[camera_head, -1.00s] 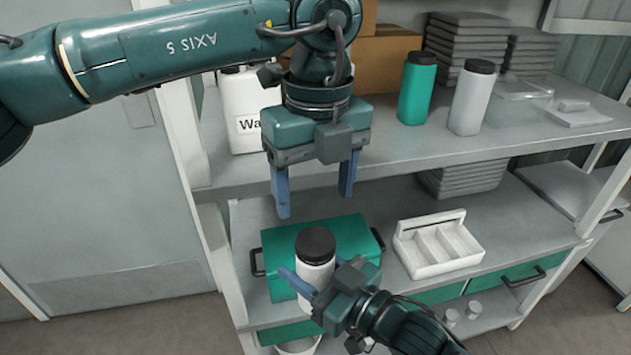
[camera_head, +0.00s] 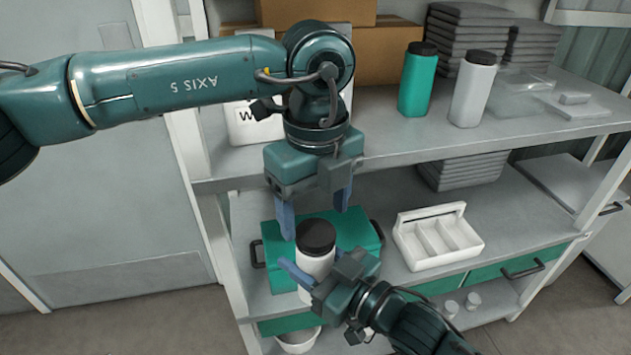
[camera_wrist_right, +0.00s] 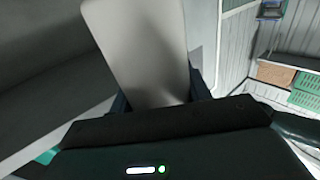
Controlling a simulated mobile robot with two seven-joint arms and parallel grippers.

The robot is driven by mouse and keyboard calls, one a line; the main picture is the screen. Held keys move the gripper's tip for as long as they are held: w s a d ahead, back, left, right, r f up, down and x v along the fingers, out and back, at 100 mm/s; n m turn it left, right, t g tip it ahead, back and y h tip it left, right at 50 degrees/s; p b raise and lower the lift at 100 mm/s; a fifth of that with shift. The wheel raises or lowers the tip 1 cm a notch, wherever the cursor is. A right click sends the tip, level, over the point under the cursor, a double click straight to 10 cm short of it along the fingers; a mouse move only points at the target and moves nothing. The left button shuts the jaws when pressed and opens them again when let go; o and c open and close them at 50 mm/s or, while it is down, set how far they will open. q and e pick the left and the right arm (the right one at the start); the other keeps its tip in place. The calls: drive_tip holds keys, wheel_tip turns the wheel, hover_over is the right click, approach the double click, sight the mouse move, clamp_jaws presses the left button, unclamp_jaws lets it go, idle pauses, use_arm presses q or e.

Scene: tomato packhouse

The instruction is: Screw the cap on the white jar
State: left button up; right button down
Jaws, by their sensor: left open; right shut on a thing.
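The white jar (camera_head: 314,264) stands upright between the fingers of my right gripper (camera_head: 318,281), which is shut on it. Its black cap (camera_head: 315,236) sits on its top; I cannot tell how tightly. The jar's pale side (camera_wrist_right: 140,45) fills the middle of the right wrist view, and the cap is out of that picture. My left gripper (camera_head: 314,220) is open and empty, pointing down. Its blue fingers are just above the cap, one to each side in the head view. I cannot tell whether they touch it.
A green toolbox (camera_head: 352,232) is behind the jar on the lower shelf, with a white divided caddy (camera_head: 465,250) to its right. The upper shelf holds a green bottle (camera_head: 416,82), another white bottle with a black cap (camera_head: 472,90), and cardboard boxes (camera_head: 392,50).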

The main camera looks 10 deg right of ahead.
sight(319, 266)
use_arm(q)
drive_tip(key=shift+f, duration=1.45)
drive_tip(key=c, duration=1.1)
